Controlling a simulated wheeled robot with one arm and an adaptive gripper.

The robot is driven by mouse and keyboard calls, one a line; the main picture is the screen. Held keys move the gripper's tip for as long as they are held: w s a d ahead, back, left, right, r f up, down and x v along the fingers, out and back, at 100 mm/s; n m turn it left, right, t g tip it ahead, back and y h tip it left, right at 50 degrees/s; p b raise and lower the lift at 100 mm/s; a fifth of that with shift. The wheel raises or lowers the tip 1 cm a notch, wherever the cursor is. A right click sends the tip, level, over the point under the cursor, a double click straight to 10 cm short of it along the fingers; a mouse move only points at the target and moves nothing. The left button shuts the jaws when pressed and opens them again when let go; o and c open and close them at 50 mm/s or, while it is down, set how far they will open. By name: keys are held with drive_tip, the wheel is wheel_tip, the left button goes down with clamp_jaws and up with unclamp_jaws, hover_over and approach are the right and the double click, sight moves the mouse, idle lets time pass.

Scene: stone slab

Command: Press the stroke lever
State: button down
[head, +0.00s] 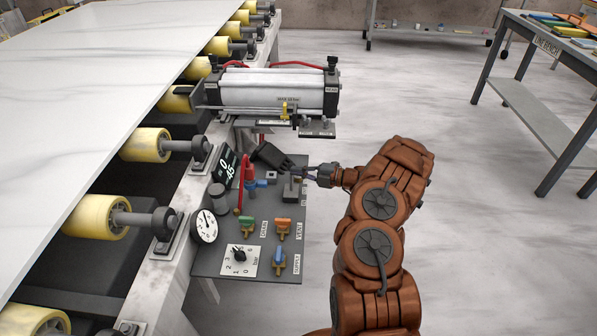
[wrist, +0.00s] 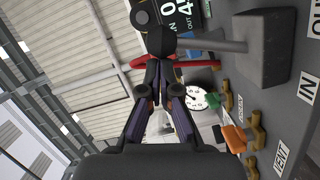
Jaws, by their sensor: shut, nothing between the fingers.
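The stroke lever is a grey block with a rod ending in a black ball knob. In the wrist view its block (wrist: 265,55) stands at the upper right, between the IN and OUT labels, and its rod reaches left to the knob (wrist: 161,40). In the head view the block (head: 291,189) sits on the right part of the control panel. My gripper (head: 309,172) is shut and empty, close to the lever at the panel's right edge. In the wrist view the gripper fingertips (wrist: 156,68) are just below the knob in the picture; whether they touch it is unclear.
The dark control panel (head: 215,262) carries green, orange and blue valve handles, a round gauge (head: 204,226) and a digital readout (head: 225,168). A pneumatic cylinder (head: 270,92) lies behind it. The stone slab (head: 90,70) rests over yellow rollers at left.

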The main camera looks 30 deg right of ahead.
drive_tip(key=shift+r, duration=0.1)
drive_tip(key=shift+s+a+r, duration=0.15)
drive_tip(key=shift+s, duration=0.05)
drive_tip(key=s+d+r+p, duration=0.1)
drive_tip(key=s+d, duration=0.4)
drive_tip(key=s, duration=0.5)
drive_tip(key=shift+d+r, duration=0.2)
drive_tip(key=shift+r, duration=0.15)
drive_tip(key=shift+w+a+r, duration=0.1)
